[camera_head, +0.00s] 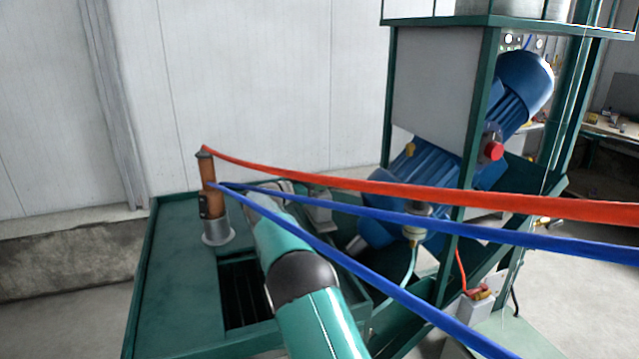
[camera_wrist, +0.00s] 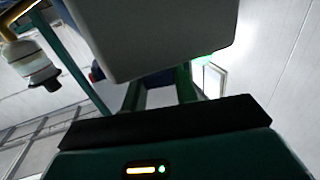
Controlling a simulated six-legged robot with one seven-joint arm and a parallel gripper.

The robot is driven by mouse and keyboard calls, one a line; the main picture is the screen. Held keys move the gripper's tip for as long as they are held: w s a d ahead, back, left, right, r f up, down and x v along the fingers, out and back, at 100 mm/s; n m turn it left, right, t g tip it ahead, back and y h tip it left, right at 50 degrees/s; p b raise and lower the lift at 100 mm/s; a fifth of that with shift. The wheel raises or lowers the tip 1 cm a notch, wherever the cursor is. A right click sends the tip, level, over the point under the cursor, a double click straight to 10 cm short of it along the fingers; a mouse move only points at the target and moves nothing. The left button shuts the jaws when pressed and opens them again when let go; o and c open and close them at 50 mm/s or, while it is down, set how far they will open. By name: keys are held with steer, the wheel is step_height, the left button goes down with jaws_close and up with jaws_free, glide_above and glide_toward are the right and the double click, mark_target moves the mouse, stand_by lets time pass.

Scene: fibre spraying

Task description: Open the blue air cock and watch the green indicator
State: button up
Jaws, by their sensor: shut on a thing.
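My gripper (camera_head: 262,196) is at the end of my teal arm, over the green machine bench, partly behind the blue hoses. Its fingertips are hidden in the head view. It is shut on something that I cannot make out. In the wrist view my gripper's dark edge (camera_wrist: 160,122) fills the bottom, and a large grey block (camera_wrist: 160,40) hangs close above it. A small bright green patch (camera_wrist: 204,57) shows at the block's lower right edge; I cannot tell whether it is the indicator. I cannot pick out the blue air cock in either view.
A red hose (camera_head: 400,192) and blue hoses (camera_head: 430,222) cross above my arm from an orange post (camera_head: 208,178). A blue motor (camera_head: 430,178) and green frame (camera_head: 482,100) stand right. A pale cylindrical fitting (camera_wrist: 32,65) hangs left in the wrist view.

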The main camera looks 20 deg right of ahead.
steer(key=shift+r+m+g+h, duration=0.15)
steer(key=shift+m+g, duration=0.3)
steer(key=shift+g, duration=0.25)
steer(key=shift+r+m+g+h, duration=0.15)
steer(key=shift+m+g, duration=0.3)
steer(key=shift+g, duration=0.25)
steer(key=o, duration=1)
steer(key=shift+f, duration=0.2)
steer(key=shift+a, duration=0.5)
steer(key=a, duration=0.4)
steer(key=s+a, duration=0.1)
steer(key=a, duration=0.7)
steer(key=shift+s+a, duration=0.25)
steer(key=shift+a, duration=0.1)
